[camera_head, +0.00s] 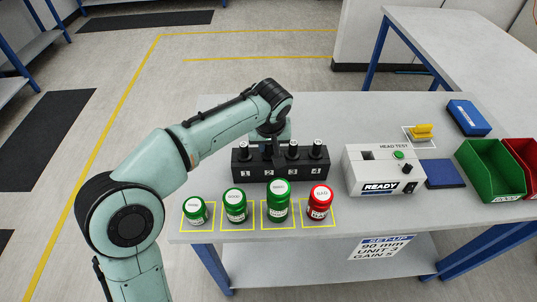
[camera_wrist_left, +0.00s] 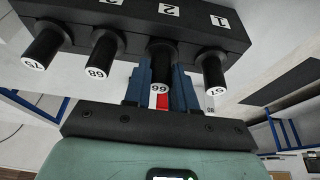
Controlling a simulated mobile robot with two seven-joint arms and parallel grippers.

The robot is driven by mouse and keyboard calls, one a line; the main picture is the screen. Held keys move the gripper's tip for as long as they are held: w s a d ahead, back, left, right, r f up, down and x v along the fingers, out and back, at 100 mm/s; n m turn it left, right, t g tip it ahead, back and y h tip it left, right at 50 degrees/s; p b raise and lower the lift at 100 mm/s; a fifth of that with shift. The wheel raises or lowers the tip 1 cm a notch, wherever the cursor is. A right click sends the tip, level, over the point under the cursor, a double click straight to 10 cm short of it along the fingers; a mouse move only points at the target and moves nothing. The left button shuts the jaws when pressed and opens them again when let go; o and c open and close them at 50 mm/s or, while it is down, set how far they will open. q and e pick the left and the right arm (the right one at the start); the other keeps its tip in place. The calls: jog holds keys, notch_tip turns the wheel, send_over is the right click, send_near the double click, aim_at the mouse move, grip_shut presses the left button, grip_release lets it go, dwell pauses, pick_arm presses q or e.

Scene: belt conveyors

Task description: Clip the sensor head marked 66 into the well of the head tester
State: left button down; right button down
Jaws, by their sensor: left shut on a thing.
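The black sensor head marked 66 (camera_wrist_left: 162,72) stands in slot 2 of the black rack (camera_head: 240,179), as the left wrist view shows. My left gripper (camera_wrist_left: 160,95) is shut on it, a blue finger on each side. In the head view my left gripper (camera_head: 270,146) is over the rack, and my wrist partly hides it and the head. Other heads stand in the rack, marked 68 (camera_wrist_left: 103,50) and 61 (camera_wrist_left: 211,72); one more is at the far left of the wrist view. The head tester (camera_head: 379,171) is a white box reading READY, with a dark well (camera_head: 367,155) on top. My right gripper is out of view.
Three green jars, one of them (camera_head: 278,200), and a red jar (camera_head: 319,202) stand in yellow squares along the front edge. Right of the tester are a dark blue pad (camera_head: 445,174), a yellow item (camera_head: 421,131), a blue box (camera_head: 468,118) and a green bin (camera_head: 484,170).

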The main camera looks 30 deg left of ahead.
pick_arm(q)
jog(key=shift+r+p, duration=0.6)
jog(key=shift+r, duration=0.2)
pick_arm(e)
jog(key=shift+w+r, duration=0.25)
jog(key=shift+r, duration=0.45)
